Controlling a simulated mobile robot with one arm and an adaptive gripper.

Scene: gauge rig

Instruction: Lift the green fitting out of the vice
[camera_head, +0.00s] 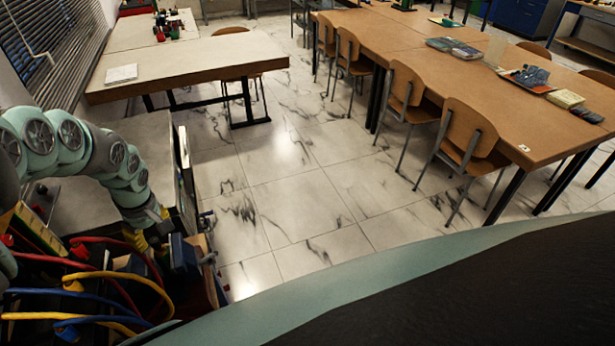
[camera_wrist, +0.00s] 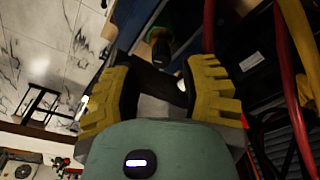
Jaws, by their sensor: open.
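My gripper (camera_wrist: 160,82) is open, its two ribbed yellow fingers apart with only a dark gap showing between them. In the head view my gripper (camera_head: 147,236) hangs low at the left, among the clutter beside the grey-topped bench. A small dark round piece with a brownish top and a greenish side (camera_wrist: 159,36) shows beyond the fingertips in the wrist view. It may be the green fitting, but it is too dark to be sure. Blue blocky parts (camera_head: 184,254) beside the gripper may be the vice; its jaws cannot be made out.
Red, yellow and blue cables (camera_head: 105,290) loop close to the gripper; red and yellow ones (camera_wrist: 298,60) also run along the right of the wrist view. A grey-topped bench (camera_head: 90,200) stands behind the arm. The marble floor (camera_head: 300,200) is clear; tables and chairs stand farther off.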

